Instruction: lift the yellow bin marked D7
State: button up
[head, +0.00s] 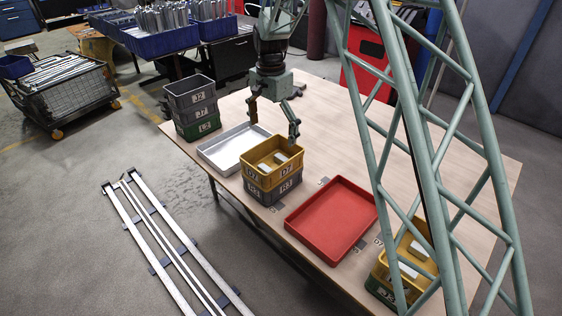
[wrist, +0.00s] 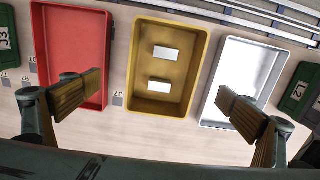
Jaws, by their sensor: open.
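The yellow bin marked D7 (head: 271,179) sits upright on a grey bin marked R3 (head: 267,195) near the table's front edge. Two small white blocks lie in it; the left block (head: 264,167) is partly in view, and both show in the wrist view. My gripper (head: 274,128) is open and empty above the bin, its fingers spread apart and clear of it. In the wrist view, my gripper's fingers (wrist: 161,101) stand to either side of the yellow bin (wrist: 140,62), with the bin between and beyond them.
A silver tray (head: 203,151) lies left of the stack and a red tray (head: 296,222) right of it. A grey and green bin stack (head: 193,103) stands farther left. Another yellow bin (head: 384,270) is partly hidden behind my green lattice column.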

jog(key=shift+w+a+f, duration=0.1)
jog(key=shift+w+f, duration=0.5)
jog(key=shift+f, duration=0.35)
jog(key=shift+f, duration=0.2)
jog(key=b, duration=0.1)
send_over(273, 168)
jog(key=shift+s+f, duration=0.1)
jog(key=shift+f, duration=4)
jog(key=shift+a+f+b, duration=0.1)
jog(key=shift+f+b, duration=0.55)
jog(key=shift+f, duration=2)
jog(key=shift+c, duration=0.2)
jog(key=c, duration=0.8)
